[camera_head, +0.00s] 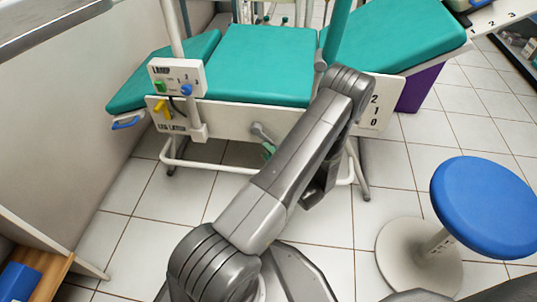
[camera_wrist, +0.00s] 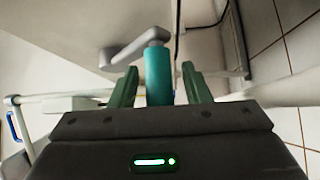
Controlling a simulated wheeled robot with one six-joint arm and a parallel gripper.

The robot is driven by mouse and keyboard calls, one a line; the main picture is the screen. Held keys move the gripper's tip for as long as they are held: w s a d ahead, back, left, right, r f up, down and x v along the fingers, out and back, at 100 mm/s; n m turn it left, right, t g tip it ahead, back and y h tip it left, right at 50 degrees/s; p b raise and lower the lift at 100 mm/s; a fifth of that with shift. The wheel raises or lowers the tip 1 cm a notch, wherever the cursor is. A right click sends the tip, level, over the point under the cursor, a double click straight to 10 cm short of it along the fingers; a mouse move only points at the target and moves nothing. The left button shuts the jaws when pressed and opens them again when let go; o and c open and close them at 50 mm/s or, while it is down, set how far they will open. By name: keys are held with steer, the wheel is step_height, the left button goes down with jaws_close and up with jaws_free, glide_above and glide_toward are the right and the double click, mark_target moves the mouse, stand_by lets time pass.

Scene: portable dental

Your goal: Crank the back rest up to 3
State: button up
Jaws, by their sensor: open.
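The crank, a grey arm (camera_wrist: 132,48) with a teal cylindrical handle (camera_wrist: 158,78), shows in the wrist view. The handle stands between the two green fingers of my gripper (camera_wrist: 159,70), which are open with a visible gap on each side. In the head view the crank (camera_head: 259,131) is on the chair's white side frame, with a bit of green just below it. My arm hides most of my gripper there. The back rest (camera_head: 395,42) is the teal section at right. A white scale plate (camera_head: 374,118) below it shows 2, 1 and 0; I cannot see a pointer.
A lamp panel (camera_head: 176,78) with coloured knobs and a leg lever (camera_head: 160,108) are left of the crank. A blue stool (camera_head: 485,205) stands at right. White chair legs (camera_head: 215,168) run near the floor. A wall is at left. Tiled floor is open before the chair.

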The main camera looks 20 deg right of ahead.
mark_target(271, 140)
steer(key=shift+c, duration=0.2)
jaws_close()
steer(key=shift+r, duration=0.1)
steer(key=d+r+n+g+p, duration=0.1)
steer(key=p, duration=0.1)
steer(key=s+d+r+n+g+h+p, duration=0.1)
steer(key=g+p, duration=0.1)
steer(key=p, duration=0.1)
steer(key=shift+r+n, duration=0.3)
steer(key=shift+r, duration=0.1)
steer(key=p, duration=0.1)
steer(key=r+n+g+h, duration=0.1)
steer(key=r+n+g+p, duration=0.1)
steer(key=shift+s+d+r+h+p, duration=0.2)
steer(key=shift+s+d+h+p, duration=0.1)
steer(key=shift+s+d+h, duration=0.1)
steer(key=shift+r, duration=0.2)
steer(key=shift+d+r, duration=0.1)
steer(key=shift+r, duration=0.05)
steer(key=shift+o, duration=0.2)
jaws_free()
